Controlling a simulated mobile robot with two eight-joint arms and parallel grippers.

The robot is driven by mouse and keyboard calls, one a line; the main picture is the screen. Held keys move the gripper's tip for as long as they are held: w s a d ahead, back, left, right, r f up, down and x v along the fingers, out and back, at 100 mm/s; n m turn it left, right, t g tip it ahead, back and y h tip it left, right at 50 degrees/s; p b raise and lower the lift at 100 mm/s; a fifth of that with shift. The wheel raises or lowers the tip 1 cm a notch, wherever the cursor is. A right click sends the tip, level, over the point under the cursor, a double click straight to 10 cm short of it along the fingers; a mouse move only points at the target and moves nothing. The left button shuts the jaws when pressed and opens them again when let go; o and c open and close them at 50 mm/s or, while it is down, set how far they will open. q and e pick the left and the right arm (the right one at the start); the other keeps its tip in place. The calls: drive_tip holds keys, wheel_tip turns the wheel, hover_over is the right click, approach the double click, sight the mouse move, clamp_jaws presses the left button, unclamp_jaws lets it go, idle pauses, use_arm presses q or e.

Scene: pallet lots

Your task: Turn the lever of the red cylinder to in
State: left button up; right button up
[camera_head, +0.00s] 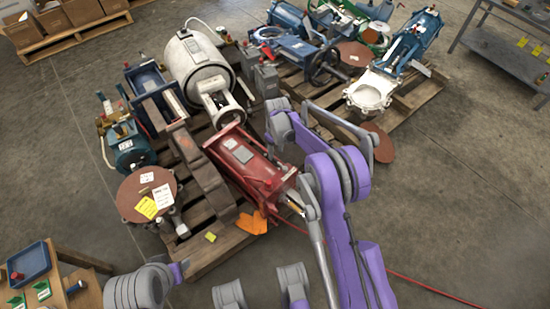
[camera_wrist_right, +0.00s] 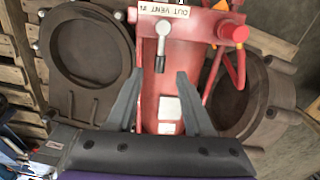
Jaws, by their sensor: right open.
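The red cylinder (camera_head: 240,160) lies on a wooden pallet in the head view, its near end partly covered by my right arm. In the right wrist view the red cylinder (camera_wrist_right: 161,85) runs between my fingers. Its lever (camera_wrist_right: 163,42) is a metal handle with a dark tip, pointing down in the picture. A white label (camera_wrist_right: 188,13) by the lever shows "OUT" and "VENT"; its right end is hard to read. My right gripper (camera_wrist_right: 160,98) is open, fingers apart, with the lever tip above the gap and apart from both fingers. My left gripper is out of view.
A red knob (camera_wrist_right: 234,33) and red pipe sit right of the lever. Dark round flanges (camera_wrist_right: 85,65) flank the cylinder. Other machines, such as a white drum (camera_head: 195,62), crowd the pallet. A red line crosses the floor at right, where there is free room.

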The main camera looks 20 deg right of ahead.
sight(276, 160)
drive_tip(key=shift+f+b, duration=0.45)
drive_tip(key=shift+f, duration=1.95)
clamp_jaws()
